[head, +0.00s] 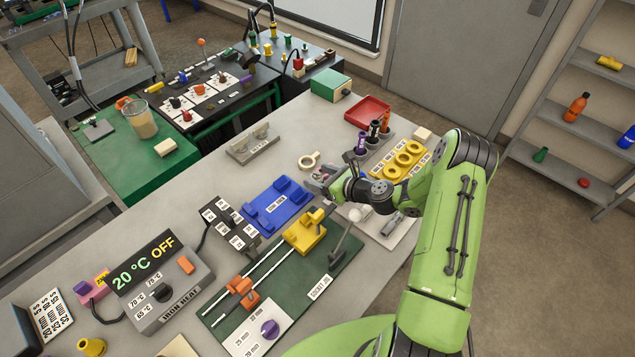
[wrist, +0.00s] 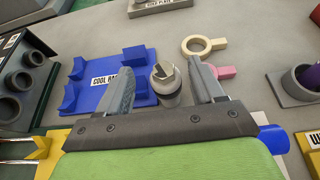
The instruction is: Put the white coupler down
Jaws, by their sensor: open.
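My gripper (head: 322,180) is over the bench beside the right end of the blue cool rack (head: 276,203). In the wrist view its two fingers (wrist: 162,76) are open and apart. A short pale grey-white cylinder (wrist: 166,94) with a dark band and a notched top shows in the gap between them. It looks like the white coupler, but I cannot tell for certain. No finger visibly touches it. The cool rack (wrist: 90,92) lies left of the fingers in the wrist view, with its blue cradles empty. In the head view the cylinder is not clearly visible.
A cream ring with a handle (head: 309,161) lies beyond my gripper, and a pink piece (wrist: 222,72) is close to the right finger. The yellow clamp (head: 305,232) on the green jig is nearby. Grey cups (head: 360,152) hold pens at right. Bare bench lies behind the rack.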

